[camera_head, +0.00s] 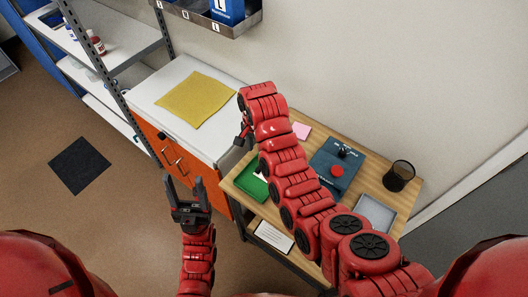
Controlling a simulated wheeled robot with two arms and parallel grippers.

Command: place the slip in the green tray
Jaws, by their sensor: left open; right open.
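The green tray (250,186) is on the left part of the wooden table, partly hidden behind my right arm. A small pink slip (301,130) lies flat near the table's back edge, just right of my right arm. My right arm reaches across the table, and its gripper (241,136) is at the far left end, above the tray; it is small and partly hidden, and I see nothing held in it. My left gripper (186,191) is open and empty, in front of the orange cabinet and left of the tray.
The wooden table also holds a blue device with a red knob (337,171), a black mesh cup (398,176) and a grey tray (375,214). A white card (274,236) lies below the tabletop. A yellow mat (195,100) covers part of the white-topped orange cabinet (165,148).

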